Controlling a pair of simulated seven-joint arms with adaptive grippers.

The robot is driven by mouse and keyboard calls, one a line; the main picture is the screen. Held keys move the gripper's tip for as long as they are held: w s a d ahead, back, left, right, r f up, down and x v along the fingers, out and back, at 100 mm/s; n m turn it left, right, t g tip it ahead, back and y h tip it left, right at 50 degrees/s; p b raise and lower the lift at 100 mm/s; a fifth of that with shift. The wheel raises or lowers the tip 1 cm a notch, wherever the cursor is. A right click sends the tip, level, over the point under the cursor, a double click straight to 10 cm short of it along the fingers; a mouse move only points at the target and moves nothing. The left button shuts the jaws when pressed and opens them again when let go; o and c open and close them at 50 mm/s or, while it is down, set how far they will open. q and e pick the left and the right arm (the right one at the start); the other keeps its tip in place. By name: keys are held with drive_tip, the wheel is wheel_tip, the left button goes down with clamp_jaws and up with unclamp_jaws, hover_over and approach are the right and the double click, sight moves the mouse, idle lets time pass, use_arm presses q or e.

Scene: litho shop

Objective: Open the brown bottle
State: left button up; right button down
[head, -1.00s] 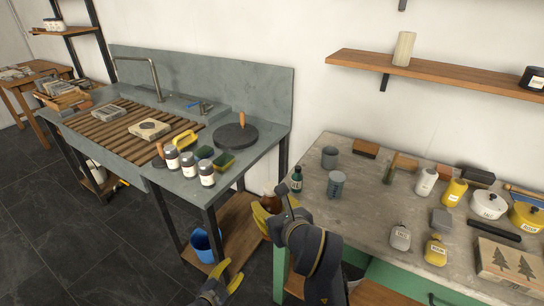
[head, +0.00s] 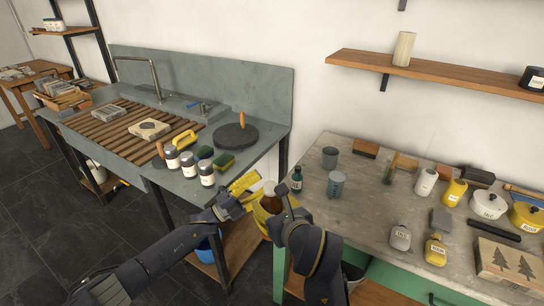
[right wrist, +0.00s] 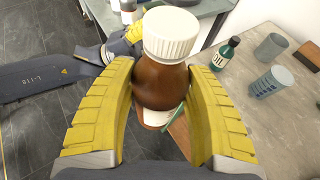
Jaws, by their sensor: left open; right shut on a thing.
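The brown bottle (head: 272,203) has a white ribbed cap (right wrist: 171,34) and is held roughly upright in the gap between the sink counter and the right-hand table. My right gripper (right wrist: 160,85) is shut on the bottle's brown body (right wrist: 160,78), one yellow finger on each side, below the cap. The cap is on the bottle. My left gripper (head: 250,190) is open and empty, just left of the bottle's top in the head view. It also shows behind and left of the bottle in the right wrist view (right wrist: 125,43). Whether it touches the cap cannot be told.
A small green bottle (head: 296,179) and a grey cup (head: 336,184) stand on the table (head: 370,215) near my right gripper. A blue bucket (head: 207,247) is below.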

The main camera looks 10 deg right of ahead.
use_arm(q)
drive_tip(key=s+d+r+m+g, duration=0.3)
drive_tip(key=s+r+m+g, duration=0.2)
drive_tip(key=r+m+g, duration=0.35)
drive_tip(key=s+d+r+m+g, duration=0.2)
drive_tip(key=s+r+m+g, duration=0.3)
drive_tip(key=r+m+g, duration=0.3)
drive_tip(key=s+a+r+m+g+y, duration=0.4)
drive_tip(key=s+r+m+y, duration=0.4)
drive_tip(key=s+m+y, duration=0.5)
drive_tip(key=m+t+y, duration=0.6)
drive_tip(key=t+y, duration=0.2)
drive_tip(key=t, duration=0.3)
hover_over(272, 185)
drive_tip(key=s, duration=0.1)
drive_tip(key=shift+a+f, duration=0.2)
drive_tip(key=shift+f, duration=0.4)
drive_tip(key=shift+a+f, duration=0.2)
drive_tip(key=shift+f, duration=0.4)
drive_tip(key=shift+w+d+r+m+t, duration=0.1)
drive_tip(key=shift+w+d+m+t, duration=0.25)
drive_tip(key=shift+t, duration=0.3)
drive_tip(key=shift+w+f, duration=0.2)
drive_tip(key=shift+f, duration=3.7)
